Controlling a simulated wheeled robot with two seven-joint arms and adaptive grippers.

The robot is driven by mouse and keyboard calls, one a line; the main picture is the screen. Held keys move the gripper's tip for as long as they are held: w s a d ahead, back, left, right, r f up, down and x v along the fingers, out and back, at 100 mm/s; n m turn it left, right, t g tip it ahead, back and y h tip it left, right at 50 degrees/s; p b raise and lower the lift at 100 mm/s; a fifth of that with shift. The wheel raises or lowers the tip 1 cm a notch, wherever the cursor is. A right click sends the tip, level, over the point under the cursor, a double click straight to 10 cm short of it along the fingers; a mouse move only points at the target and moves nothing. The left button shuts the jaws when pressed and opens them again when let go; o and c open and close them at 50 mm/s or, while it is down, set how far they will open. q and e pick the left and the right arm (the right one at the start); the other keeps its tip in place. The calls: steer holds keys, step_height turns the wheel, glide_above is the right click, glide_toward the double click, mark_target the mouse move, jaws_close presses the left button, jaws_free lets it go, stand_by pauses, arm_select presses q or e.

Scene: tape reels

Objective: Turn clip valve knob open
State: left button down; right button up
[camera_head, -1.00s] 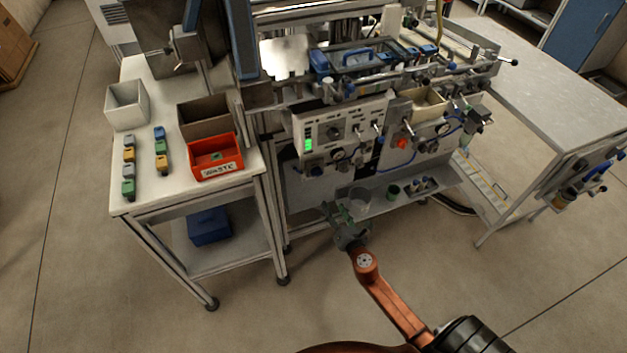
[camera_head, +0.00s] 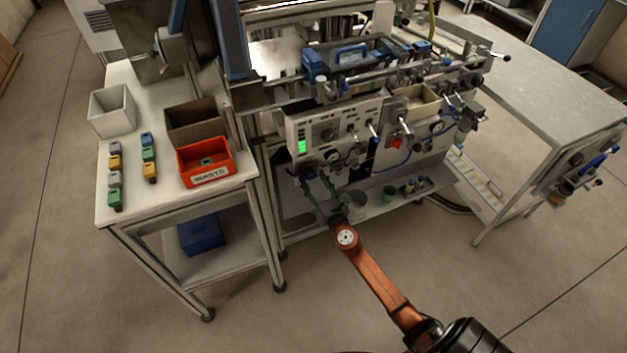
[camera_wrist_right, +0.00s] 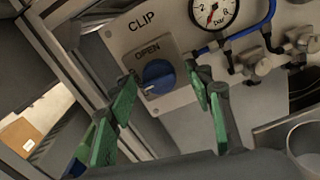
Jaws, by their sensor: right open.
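The blue clip valve knob (camera_wrist_right: 158,78) sits on a pale plate marked CLIP, with OPEN printed just above the knob. A small pale mark shows at the knob's lower left edge; its exact pointing is hard to read. My right gripper (camera_wrist_right: 161,82) is open, its green fingers on either side of the knob in the wrist view. The fingers look apart from the knob; I cannot tell the depth gap. In the head view my right gripper (camera_head: 314,183) is at the lower left of the machine's front panel, where the knob is too small to make out. My left gripper is not in view.
A pressure gauge (camera_wrist_right: 214,12) with blue tubing and metal valves is right of the knob. A clear beaker (camera_head: 355,205) and a green cup (camera_head: 388,193) stand on the low shelf near my right gripper. A side table with a red waste bin (camera_head: 204,162) is left.

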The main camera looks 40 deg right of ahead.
steer(key=c, duration=1.1)
steer(key=shift+c, duration=0.3)
